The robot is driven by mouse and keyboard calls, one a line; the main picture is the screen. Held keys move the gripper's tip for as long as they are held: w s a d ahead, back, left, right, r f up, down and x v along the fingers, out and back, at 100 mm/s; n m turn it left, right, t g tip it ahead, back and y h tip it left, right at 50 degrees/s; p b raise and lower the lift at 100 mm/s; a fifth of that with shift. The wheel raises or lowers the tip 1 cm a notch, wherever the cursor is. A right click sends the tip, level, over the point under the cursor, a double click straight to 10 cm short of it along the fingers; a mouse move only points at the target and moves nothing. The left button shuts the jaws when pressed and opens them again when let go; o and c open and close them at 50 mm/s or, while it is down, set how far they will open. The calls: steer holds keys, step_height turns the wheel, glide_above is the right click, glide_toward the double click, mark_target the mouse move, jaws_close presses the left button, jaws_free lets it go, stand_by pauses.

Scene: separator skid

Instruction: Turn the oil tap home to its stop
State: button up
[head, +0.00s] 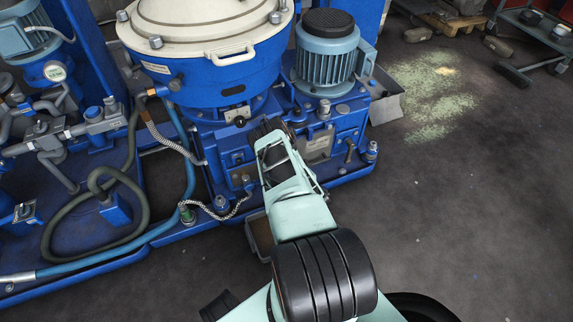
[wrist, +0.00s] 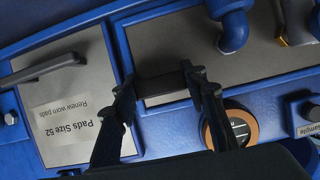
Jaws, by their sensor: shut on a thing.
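My gripper (wrist: 165,90) is in the wrist view with its two dark fingers on either side of a short dark bar (wrist: 160,84). It is shut on this bar, which looks like the oil tap's handle. The bar lies crosswise between the fingertips, in front of a grey plate on the blue housing. The tap's body and stop cannot be made out. In the head view my gripper (head: 268,132) is at the front of the blue separator housing (head: 226,135), and my arm hides the handle there.
A round brass-rimmed sight glass (wrist: 238,128) is close to the right finger. A grey "Pads Size 52" plate (wrist: 70,100) with a dark lever (wrist: 42,70) is on the left. A blue pipe elbow (wrist: 232,25) is above.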

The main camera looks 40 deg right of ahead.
steer(key=o, duration=1.2)
steer(key=shift+c, duration=0.2)
steer(key=v, duration=0.7)
steer(key=shift+s, duration=0.2)
steer(key=shift+a, duration=0.1)
